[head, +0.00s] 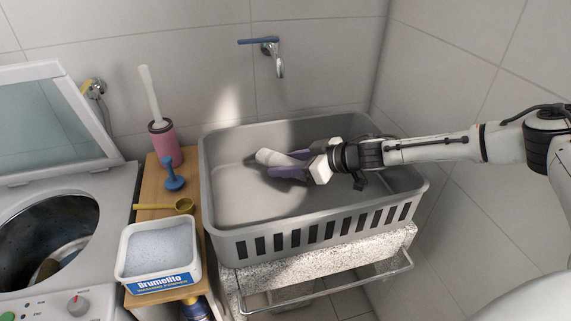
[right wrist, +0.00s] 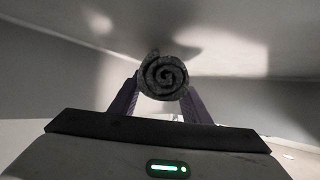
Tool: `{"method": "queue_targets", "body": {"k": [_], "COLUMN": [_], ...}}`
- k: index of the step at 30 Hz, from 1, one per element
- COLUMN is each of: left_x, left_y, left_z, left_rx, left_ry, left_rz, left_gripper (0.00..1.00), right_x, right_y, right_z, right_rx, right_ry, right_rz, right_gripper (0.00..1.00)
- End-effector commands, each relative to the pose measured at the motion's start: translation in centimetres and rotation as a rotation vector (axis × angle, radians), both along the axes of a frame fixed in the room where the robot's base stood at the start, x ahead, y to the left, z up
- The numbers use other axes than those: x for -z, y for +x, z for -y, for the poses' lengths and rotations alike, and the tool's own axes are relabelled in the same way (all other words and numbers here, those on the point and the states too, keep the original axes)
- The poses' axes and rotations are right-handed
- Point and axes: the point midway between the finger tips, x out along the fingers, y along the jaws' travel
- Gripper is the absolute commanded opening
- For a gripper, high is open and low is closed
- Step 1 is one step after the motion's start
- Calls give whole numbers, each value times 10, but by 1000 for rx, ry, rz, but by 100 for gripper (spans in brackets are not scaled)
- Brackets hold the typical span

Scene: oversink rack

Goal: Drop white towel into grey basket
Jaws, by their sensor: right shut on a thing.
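The grey basket (head: 330,230) is a large grey tub with slots along its front wall. My right gripper (head: 284,165) reaches in from the right and is over the inside of the basket. Its purple fingers are shut on the rolled white towel (head: 270,157). In the right wrist view the towel's spiral end (right wrist: 164,76) shows dark grey in shade between the fingertips (right wrist: 160,95). I cannot tell whether the towel touches the basket floor. My left gripper is not in view.
The basket rests on a speckled stone sink (head: 320,254) with a metal rail (head: 340,290) in front. A wooden shelf (head: 157,215) to its left holds a powder tub (head: 158,250), a yellow scoop (head: 165,206) and a pink brush holder (head: 165,145). An open washing machine (head: 110,200) stands far left. A tap (head: 272,50) is above.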

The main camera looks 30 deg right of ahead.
Motion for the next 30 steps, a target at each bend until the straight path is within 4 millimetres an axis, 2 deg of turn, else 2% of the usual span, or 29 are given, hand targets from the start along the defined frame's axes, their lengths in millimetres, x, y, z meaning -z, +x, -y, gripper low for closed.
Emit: {"method": "queue_targets", "body": {"k": [17, 18, 20, 30], "left_x": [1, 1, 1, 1], "left_y": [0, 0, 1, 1], "left_z": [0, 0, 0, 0], "left_rx": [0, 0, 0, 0], "left_ry": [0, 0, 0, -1], "left_rz": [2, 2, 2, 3], "left_gripper": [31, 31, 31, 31], "right_x": [11, 12, 12, 10], "right_y": [0, 0, 0, 0], "right_z": [-1, 0, 0, 0], "right_rx": [0, 0, 0, 0], "right_ry": [1, 0, 0, 1], "right_rz": [1, 0, 0, 1], "right_gripper": [17, 49, 60, 61]}}
